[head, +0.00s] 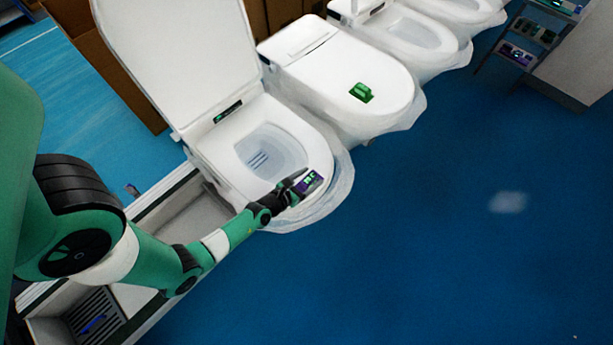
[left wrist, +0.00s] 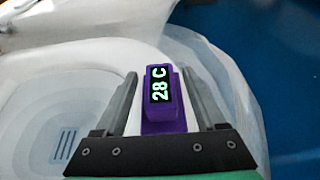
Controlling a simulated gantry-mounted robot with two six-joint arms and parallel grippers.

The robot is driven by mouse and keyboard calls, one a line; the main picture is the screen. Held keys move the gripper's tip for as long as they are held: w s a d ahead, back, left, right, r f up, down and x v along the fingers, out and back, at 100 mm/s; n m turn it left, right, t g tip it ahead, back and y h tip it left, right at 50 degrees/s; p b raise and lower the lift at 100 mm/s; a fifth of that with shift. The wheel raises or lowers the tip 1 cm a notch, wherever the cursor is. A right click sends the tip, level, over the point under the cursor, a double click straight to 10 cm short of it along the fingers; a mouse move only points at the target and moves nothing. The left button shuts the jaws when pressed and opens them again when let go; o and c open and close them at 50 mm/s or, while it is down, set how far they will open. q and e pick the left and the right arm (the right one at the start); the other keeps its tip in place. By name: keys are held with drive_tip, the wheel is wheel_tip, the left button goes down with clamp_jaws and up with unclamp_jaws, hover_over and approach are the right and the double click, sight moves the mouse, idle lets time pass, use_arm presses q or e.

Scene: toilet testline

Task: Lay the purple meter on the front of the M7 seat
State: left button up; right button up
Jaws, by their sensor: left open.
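The purple meter (head: 310,181), with a lit display reading 28 C, lies on the front rim of the open toilet's white seat (head: 302,135). It also shows in the left wrist view (left wrist: 163,105), with the pale seat (left wrist: 112,52) around it. My left gripper (head: 300,183) is at the meter. In the left wrist view its two fingers stand open, one on each side of the meter, with a visible gap on both sides. No M7 label is readable. My right gripper is not in view.
The raised lid (head: 180,60) stands behind the seat. A closed toilet (head: 340,75) with a green object (head: 361,92) on its lid stands beside it, and more toilets follow beyond. A shelf cart (head: 525,40) is at the top right. The blue floor (head: 450,250) is mostly clear.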

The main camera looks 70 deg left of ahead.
use_arm(q)
drive_tip(key=shift+s+d+r, duration=0.1)
drive_tip(key=shift+s+r, duration=0.1)
drive_tip(key=shift+r, duration=0.1)
drive_tip(key=v, duration=1)
drive_tip(key=shift+s+d, duration=0.1)
drive_tip(key=shift+s, duration=0.1)
drive_tip(key=shift+s+d+r, duration=0.2)
drive_tip(key=shift+s+r, duration=0.1)
drive_tip(key=shift+s, duration=0.1)
